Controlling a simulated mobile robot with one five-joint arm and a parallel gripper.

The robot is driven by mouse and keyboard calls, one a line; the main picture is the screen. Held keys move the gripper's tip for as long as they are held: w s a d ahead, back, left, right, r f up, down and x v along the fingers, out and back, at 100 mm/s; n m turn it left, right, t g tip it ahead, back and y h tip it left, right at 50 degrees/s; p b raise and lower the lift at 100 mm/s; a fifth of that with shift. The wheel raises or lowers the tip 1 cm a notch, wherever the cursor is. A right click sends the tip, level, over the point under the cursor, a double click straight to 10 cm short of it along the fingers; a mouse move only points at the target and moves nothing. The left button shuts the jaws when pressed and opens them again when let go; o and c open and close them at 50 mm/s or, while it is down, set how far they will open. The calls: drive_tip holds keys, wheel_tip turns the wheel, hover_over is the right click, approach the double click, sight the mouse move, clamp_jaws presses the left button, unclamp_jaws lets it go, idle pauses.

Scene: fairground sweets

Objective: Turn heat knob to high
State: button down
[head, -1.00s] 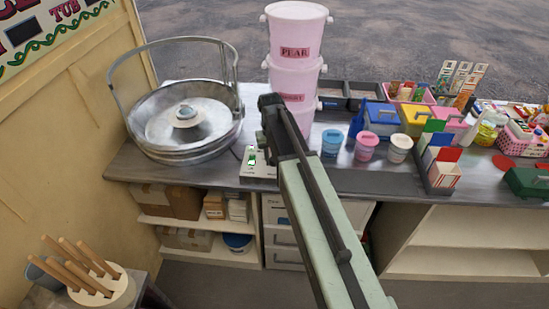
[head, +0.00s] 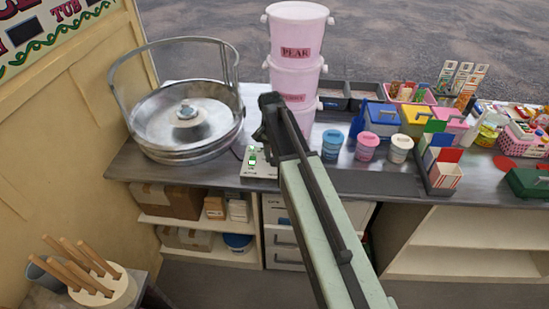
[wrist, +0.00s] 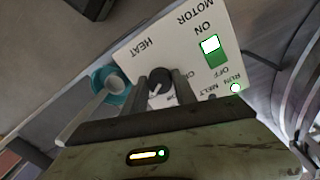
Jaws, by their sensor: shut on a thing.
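The white control panel (wrist: 150,50) fills the middle of the wrist view, with the printed words HEAT and MOTOR upside down or slanted. The dark round heat knob (wrist: 159,76) sits on it, between the fingertips of my gripper (wrist: 167,88). My gripper is shut on the knob. A pale mark shows on the knob, but the fingers hide part of the dial, so I cannot tell its setting. The green-framed motor switch (wrist: 213,50) is beside ON and OFF. In the head view the panel (head: 252,172) is at the counter's front edge, and my arm hides the knob.
The metal candy-floss bowl (head: 160,145) stands left of the panel. Pink stacked buckets (head: 299,75) stand just behind my wrist. Small tubs (head: 366,146) and boxes fill the counter to the right. Wooden sticks (head: 75,265) stand in a holder at lower left.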

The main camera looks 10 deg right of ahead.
idle(0.4)
drive_tip(key=c, duration=1)
unclamp_jaws()
wheel_tip(320, 180, up, 8)
drive_tip(key=p, duration=0.8)
drive_tip(key=shift+w+a, duration=0.1)
drive_tip(key=shift+a, duration=0.05)
drive_tip(key=shift+f, duration=0.1)
